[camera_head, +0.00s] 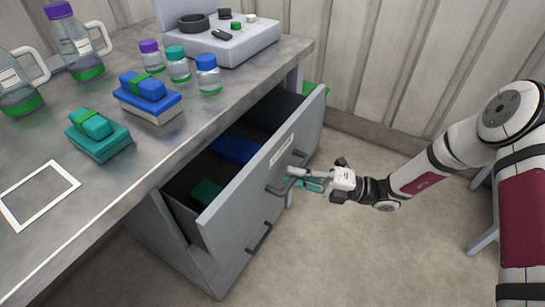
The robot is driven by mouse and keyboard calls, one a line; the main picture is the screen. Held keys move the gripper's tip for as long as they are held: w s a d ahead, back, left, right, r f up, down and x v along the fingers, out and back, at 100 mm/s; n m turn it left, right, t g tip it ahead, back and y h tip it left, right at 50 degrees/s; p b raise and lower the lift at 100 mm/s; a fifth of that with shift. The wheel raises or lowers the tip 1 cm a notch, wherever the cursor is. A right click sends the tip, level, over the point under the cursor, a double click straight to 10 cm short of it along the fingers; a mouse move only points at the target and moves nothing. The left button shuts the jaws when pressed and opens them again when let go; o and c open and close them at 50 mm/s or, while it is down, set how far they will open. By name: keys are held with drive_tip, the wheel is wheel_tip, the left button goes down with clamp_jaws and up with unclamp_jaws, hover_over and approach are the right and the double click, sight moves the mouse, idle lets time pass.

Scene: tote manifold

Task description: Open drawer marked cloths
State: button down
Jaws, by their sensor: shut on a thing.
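The grey top drawer (255,179) stands pulled out from the cabinet under the metal bench. A pale label (282,150) is on its front, but its text is too small to read. My gripper (298,180) is at the drawer front, shut on the bar handle (278,188). Inside the open drawer lie a blue folded thing (236,150) and a green thing (206,192), partly hidden by the drawer front. A lower drawer with its own handle (260,237) is shut.
On the metal bench top (130,185) are a teal cloth-like bundle on a block (98,135), a blue one (148,97), several small jars (178,65), bottles (75,40), a white frame (40,195) and a grey case (235,45). The floor (350,250) right of the drawer is clear.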

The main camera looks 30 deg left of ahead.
drive_tip(key=s+d+p, duration=0.1)
drive_tip(key=d+p, duration=0.1)
drive_tip(key=d, duration=1.8)
drive_tip(key=shift+s+d, duration=0.35)
drive_tip(key=shift+d, duration=0.05)
drive_tip(key=c, duration=1.7)
unclamp_jaws()
drive_tip(key=shift+o, duration=0.2)
drive_tip(key=v, duration=1.2)
